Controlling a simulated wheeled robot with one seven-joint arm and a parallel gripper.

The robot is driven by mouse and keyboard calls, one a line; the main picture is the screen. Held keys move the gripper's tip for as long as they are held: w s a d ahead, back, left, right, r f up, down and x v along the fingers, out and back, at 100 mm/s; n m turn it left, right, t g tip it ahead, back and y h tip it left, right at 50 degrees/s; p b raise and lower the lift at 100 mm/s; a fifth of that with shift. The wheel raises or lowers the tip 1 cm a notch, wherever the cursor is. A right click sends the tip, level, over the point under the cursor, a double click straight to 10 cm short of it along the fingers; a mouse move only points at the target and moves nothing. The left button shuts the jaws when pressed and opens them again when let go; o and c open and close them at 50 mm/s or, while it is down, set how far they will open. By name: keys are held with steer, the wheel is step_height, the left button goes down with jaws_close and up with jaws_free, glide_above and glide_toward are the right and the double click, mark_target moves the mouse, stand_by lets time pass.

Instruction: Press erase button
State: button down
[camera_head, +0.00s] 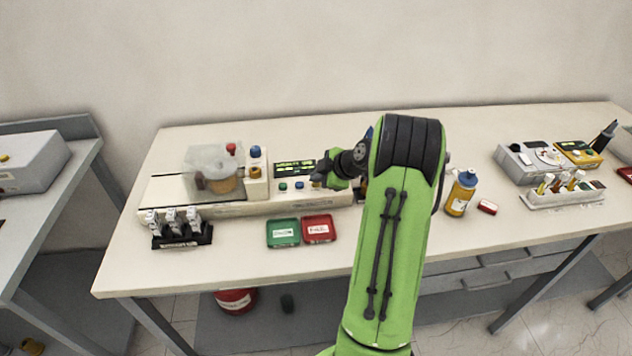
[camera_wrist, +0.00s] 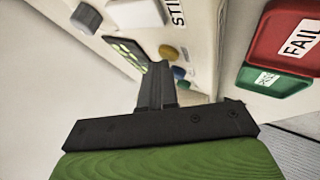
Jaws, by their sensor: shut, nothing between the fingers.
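The tester (camera_head: 285,203) is a long cream machine on the table, with a lit display (camera_head: 294,169) and a row of small buttons in front of it. A green button (camera_head: 283,186) and a blue button (camera_head: 299,185) show in the head view. In the wrist view, a tan button (camera_wrist: 168,52) and the blue button (camera_wrist: 178,72) lie just beyond my fingertips. No erase label is readable. My gripper (camera_head: 318,178) is shut and empty, over the right end of the button row; its fingertips also show in the wrist view (camera_wrist: 158,72). Contact with a button cannot be told.
A green tray (camera_head: 283,233) and a red FAIL tray (camera_head: 319,229) lie in front of the tester. A clear cover (camera_head: 212,165) stands at its left. A black rack (camera_head: 180,236) sits front left. A bottle (camera_head: 461,193) stands right of my arm.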

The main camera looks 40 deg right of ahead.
mark_target(318, 185)
steer(key=shift+r, duration=0.85)
steer(key=shift+r+p, duration=0.1)
steer(key=shift+p, duration=0.2)
steer(key=shift+r+p, duration=1.15)
steer(key=shift+r, duration=1.3)
